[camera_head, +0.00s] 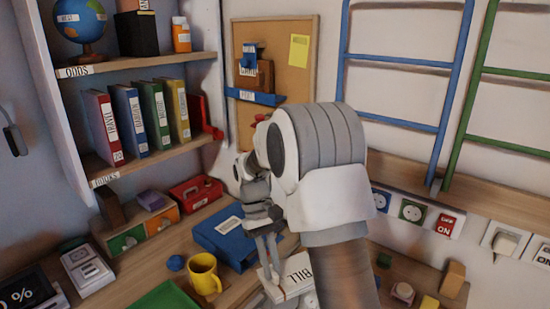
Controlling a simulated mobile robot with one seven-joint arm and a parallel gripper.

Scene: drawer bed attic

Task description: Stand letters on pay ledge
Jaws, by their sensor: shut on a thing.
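My gripper (271,264) points down at the desk, left of my large arm link. Its fingers are shut on the edge of a white letter marked BILL (294,279), low in the picture. My arm hides the letter's right side, and I cannot tell whether it still touches the desk. A brown piece (265,78) and a blue piece (249,56) stand at the ledge.
A blue box (222,237) and a yellow mug (204,274) stand left of my gripper. Shelves with binders (152,115) are at left. Ladders (400,62) and sockets (412,212) are on the right wall. Small blocks (453,279) lie at right.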

